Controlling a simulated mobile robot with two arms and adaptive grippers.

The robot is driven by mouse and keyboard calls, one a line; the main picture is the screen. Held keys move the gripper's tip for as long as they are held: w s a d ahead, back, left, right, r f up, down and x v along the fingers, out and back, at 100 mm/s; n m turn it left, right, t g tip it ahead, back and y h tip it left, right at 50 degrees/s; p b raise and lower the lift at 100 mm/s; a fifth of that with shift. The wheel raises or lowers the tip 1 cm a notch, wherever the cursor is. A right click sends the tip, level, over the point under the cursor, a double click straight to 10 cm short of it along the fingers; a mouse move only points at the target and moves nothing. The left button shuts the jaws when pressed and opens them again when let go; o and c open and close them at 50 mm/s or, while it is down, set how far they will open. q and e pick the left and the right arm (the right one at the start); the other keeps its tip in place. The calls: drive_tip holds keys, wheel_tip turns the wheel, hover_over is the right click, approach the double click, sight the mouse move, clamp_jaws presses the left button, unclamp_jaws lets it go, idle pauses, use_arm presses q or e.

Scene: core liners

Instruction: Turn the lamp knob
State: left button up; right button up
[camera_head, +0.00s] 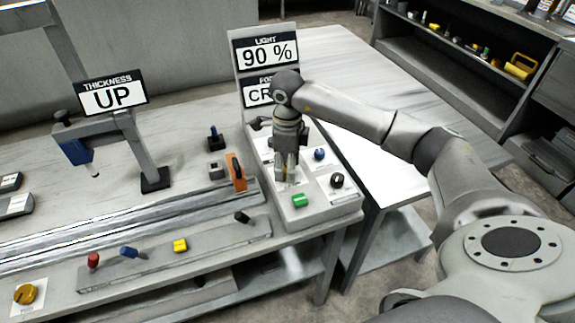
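A grey control box (325,208) stands at the right end of the workbench, with a black knob (337,181), a blue knob (319,154) and a green button (299,200) on its sloped top. No label that I can read tells which knob is the lamp's. A sign on the panel behind, the light sign (266,53), reads "LIGHT 90 %". My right gripper (286,178) points down over the left-middle of the box top, left of the blue and black knobs. It covers whatever is under it, and its fingers are too small to judge. My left gripper is out of view.
A second sign below the light sign is partly covered by my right arm. The thickness sign (112,95) reads "UP" above a stand on the bench. An orange block (236,172) stands left of the box. A yellow knob (26,294) sits front left. A white table (400,90) adjoins behind.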

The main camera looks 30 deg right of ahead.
drive_tip(key=shift+r, duration=0.1)
wheel_tip(320, 180, up, 12)
idle(0.6)
drive_tip(key=shift+s, duration=0.1)
idle(0.4)
